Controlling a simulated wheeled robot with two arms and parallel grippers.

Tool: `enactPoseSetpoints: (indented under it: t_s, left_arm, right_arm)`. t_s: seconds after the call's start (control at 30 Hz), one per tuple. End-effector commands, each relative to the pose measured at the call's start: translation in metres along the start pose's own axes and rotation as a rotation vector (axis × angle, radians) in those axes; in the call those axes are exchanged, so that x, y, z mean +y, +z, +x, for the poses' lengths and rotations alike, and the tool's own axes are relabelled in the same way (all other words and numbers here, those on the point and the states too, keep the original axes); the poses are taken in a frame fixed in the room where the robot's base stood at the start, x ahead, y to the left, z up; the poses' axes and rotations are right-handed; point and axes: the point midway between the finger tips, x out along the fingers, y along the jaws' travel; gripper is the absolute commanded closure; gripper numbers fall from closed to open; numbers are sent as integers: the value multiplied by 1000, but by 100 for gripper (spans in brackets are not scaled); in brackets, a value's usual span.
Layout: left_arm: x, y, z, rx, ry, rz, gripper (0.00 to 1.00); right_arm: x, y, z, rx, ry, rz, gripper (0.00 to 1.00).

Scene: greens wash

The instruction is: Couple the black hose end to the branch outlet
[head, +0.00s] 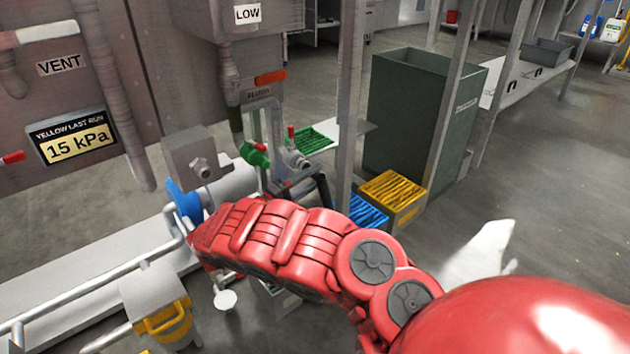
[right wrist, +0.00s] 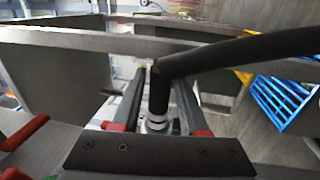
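The black hose (right wrist: 245,52) comes in from the right in the right wrist view, bends at the middle and runs down to a silver end (right wrist: 156,124). My right gripper (right wrist: 161,76) has one dark finger on either side of it, with a gap showing on both sides. It looks open around the hose. A pipe stand there carries a green valve (head: 255,154) and a grey fitting with a red lever (head: 296,158). I cannot tell which is the branch outlet. My left gripper is out of view.
A blue crate (head: 366,214) and a yellow-topped crate (head: 393,190) stand on the floor behind my arm. A tall green bin (head: 415,110) is beyond a metal post (head: 351,100). A yellow-grey container (head: 165,322) is at lower left. Open floor lies right.

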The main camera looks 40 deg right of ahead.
Motion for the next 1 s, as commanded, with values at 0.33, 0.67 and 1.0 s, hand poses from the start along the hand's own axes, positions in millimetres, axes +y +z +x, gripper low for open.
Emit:
enactPoseSetpoints:
  t_s: [0.33,0.67,1.0]
  left_arm:
    - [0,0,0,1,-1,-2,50]
    - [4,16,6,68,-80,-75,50]
    - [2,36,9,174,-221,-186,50]
  right_arm:
    - [0,1,0,-2,-1,-2,32]
    - [2,1,-34,2,-6,-6,32]
    - [1,0,-118,4,-3,-3,32]
